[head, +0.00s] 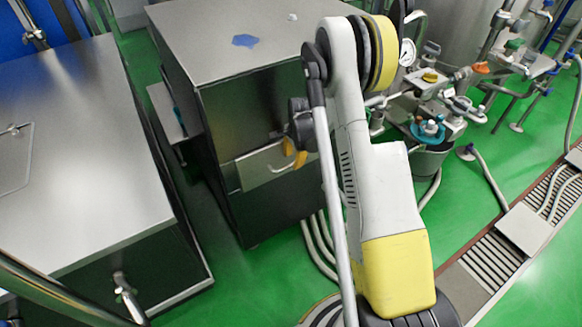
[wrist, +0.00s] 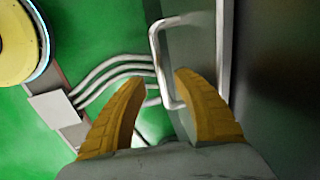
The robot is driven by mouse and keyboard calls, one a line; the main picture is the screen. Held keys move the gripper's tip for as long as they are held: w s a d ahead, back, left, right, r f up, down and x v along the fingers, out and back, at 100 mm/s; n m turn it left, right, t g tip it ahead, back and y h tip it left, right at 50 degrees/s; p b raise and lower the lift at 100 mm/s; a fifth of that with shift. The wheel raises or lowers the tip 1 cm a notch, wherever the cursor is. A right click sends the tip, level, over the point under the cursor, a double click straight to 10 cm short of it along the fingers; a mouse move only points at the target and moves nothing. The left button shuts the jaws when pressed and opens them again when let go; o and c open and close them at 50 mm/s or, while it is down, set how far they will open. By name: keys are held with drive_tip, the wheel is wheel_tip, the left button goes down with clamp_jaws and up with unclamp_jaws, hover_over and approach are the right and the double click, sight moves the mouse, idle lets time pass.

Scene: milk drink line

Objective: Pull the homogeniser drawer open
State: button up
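The homogeniser (head: 255,110) is a dark cabinet with a steel top in the middle of the head view. Its drawer (head: 262,170) is a small pale front on the near side, with a bent metal handle. I cannot tell whether the drawer stands out from the cabinet. My gripper (head: 294,158) is at the right part of the drawer front, partly behind my arm. In the wrist view my gripper (wrist: 161,75) has its two yellow fingers apart. The U-shaped handle (wrist: 155,45) shows between the fingertips; contact cannot be told.
A steel-topped cabinet (head: 75,150) stands on the left, with a narrow gap to the homogeniser. Grey hoses (head: 318,245) run over the green floor below the drawer. Pipes and valves (head: 430,110) stand at the right. Some green floor (head: 465,210) is clear there.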

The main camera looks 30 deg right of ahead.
sight(291, 164)
drive_tip(key=shift+w+f+b, duration=0.2)
drive_tip(key=shift+f+b, duration=0.05)
drive_tip(key=shift+f, duration=0.55)
drive_tip(key=shift+w+f+b, duration=0.15)
drive_tip(key=shift+f+b, duration=0.05)
drive_tip(key=shift+f, duration=0.55)
clamp_jaws()
